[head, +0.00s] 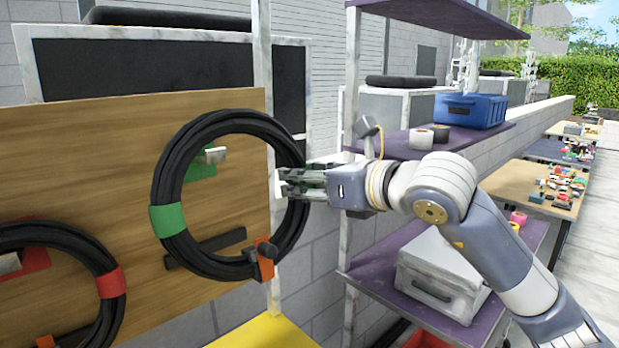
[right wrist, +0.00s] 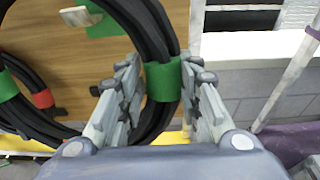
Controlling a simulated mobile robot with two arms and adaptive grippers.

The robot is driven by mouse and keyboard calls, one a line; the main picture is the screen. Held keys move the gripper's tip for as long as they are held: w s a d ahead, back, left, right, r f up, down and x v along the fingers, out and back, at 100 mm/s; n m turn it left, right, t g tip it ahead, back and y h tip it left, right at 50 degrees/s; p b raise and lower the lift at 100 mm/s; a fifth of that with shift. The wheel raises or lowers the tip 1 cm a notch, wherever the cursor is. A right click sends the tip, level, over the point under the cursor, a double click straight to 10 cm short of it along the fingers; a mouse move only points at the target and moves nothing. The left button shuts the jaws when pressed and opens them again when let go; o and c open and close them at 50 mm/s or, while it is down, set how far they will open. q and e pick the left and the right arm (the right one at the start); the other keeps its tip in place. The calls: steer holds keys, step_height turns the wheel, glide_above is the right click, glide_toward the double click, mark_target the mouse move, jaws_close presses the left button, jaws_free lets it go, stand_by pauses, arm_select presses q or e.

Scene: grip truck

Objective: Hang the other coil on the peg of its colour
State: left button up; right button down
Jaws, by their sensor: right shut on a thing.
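The black coil with green bands (head: 168,219) is upright in front of the wooden board. My right gripper (head: 283,183) is shut on the coil's right side; in the right wrist view its fingers stand either side of a green band (right wrist: 162,79). The green peg (head: 213,155), with a pale tip, shows inside the coil's ring, below its upper part. I cannot tell whether the coil rests on the peg. The coil with red bands (head: 111,283) is at the lower left, around the red peg (head: 10,263). My left gripper is not in view.
The wooden board (head: 100,150) carries a dark bar and an orange clip (head: 264,262) near the green-banded coil's bottom. Purple shelves (head: 385,262) with a grey case (head: 440,275) and a blue crate (head: 470,110) stand to the right. A yellow surface (head: 262,334) lies below.

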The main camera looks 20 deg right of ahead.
steer(key=shift+w+r+p+x, duration=0.2)
steer(key=shift+r+p+x, duration=1)
steer(key=shift+p+x, duration=3.3)
step_height(320, 180, down, 5)
steer(key=w+a+b, duration=0.1)
steer(key=w+b, duration=0.1)
steer(key=b, duration=0.5)
steer(key=shift+w, duration=0.4)
steer(key=shift+w+a+f, duration=0.1)
steer(key=shift+a+f, duration=0.05)
steer(key=shift+f, duration=0.05)
